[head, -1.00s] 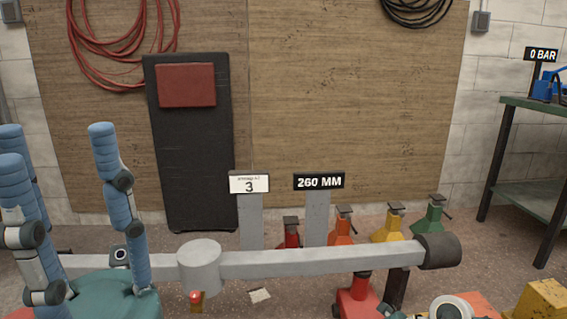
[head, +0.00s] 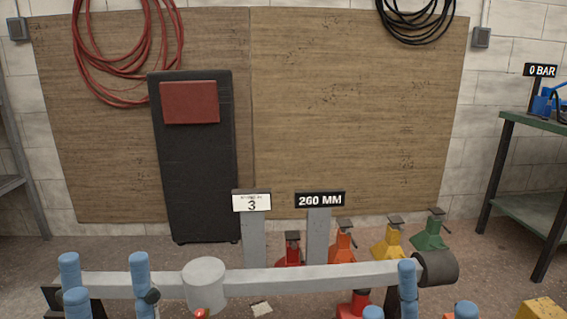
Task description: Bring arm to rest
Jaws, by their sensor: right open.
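Neither gripper shows clearly in the head view. Blue-sleeved links of my own left arm stand at the lower left, and similar blue links show at the lower right. The hands at their ends are hidden or out of frame. A long grey beam (head: 310,279) runs level across the lower part of the view. It has a pale cylinder (head: 205,285) near its left part and a dark round end (head: 437,268) at the right. Under its right half is a red stand (head: 357,302), partly cut off. I cannot tell whether the beam touches it.
Behind the beam stand red (head: 292,251), orange (head: 342,244), yellow (head: 388,242) and green (head: 431,233) jack stands. Signs read "3" (head: 251,202) and "260 MM" (head: 320,199). A black board (head: 197,185) leans on the wall. A green-topped bench (head: 537,124) with a "0 BAR" sign (head: 540,70) is at right.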

